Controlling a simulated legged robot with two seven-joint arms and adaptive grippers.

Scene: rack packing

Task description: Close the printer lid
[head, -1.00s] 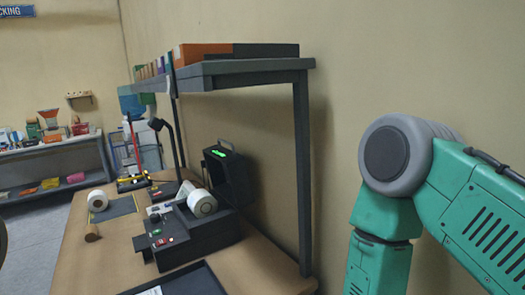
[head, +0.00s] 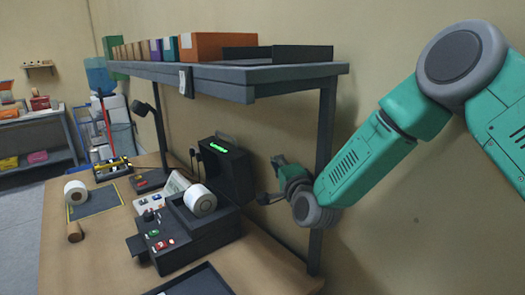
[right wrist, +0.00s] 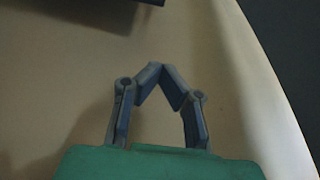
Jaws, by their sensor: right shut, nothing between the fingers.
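The black printer (head: 200,222) stands on the wooden table in the head view, with a white label roll (head: 200,200) in it. Its lid (head: 228,165) is open and stands upright at the back, with a green lit marking on its inner face. My right gripper (head: 268,199) is to the right of the lid, apart from it, beside the shelf post. In the right wrist view its fingertips (right wrist: 161,68) meet with nothing between them. A dark edge shows at the top of that view; I cannot tell what it belongs to. My left gripper is not in view.
A grey shelf (head: 220,75) with several boxes is above the table, held by a post (head: 323,170) close to my right arm. A dark tray (head: 195,283) lies in front of the printer. Another label roll (head: 75,192) stands at the left.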

